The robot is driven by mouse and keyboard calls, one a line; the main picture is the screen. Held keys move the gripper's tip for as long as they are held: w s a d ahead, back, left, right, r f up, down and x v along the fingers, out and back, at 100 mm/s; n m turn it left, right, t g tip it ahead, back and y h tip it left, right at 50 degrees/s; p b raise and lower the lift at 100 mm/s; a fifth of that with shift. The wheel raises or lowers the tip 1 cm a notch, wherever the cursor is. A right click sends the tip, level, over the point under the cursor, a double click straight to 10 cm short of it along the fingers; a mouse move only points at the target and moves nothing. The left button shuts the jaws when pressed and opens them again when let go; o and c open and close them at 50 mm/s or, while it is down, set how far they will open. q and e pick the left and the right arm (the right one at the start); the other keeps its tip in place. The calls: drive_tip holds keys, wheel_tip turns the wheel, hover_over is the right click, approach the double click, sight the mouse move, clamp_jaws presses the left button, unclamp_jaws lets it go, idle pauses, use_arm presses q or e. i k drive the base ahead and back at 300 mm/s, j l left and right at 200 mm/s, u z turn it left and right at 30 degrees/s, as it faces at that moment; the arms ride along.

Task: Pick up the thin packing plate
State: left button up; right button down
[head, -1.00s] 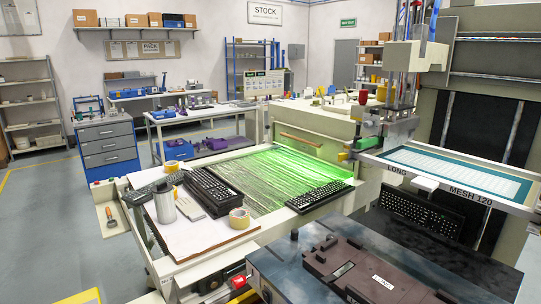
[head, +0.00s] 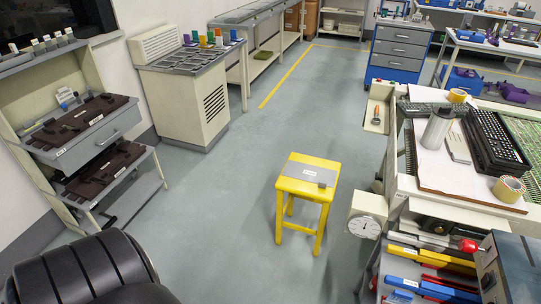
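A thin flat grey plate (head: 297,173) with a small white label lies on top of the yellow stool (head: 315,192) in the middle of the head view. It looks like the thin packing plate, but the label is too small to read. A small dark patch or piece shows near its right front edge. Neither of my grippers is in view.
A dark-tray rack (head: 84,122) stands left. Floor around the stool is largely clear.

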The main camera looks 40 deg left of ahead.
sight(325, 178)
drive_tip(key=u, duration=1.05)
drive_tip(key=i+j+z, duration=0.15)
drive_tip(key=i+j, duration=0.6)
drive_tip(key=i+j+z, duration=0.2)
drive_tip(key=i+j, duration=0.5)
drive_tip(key=j, duration=0.1)
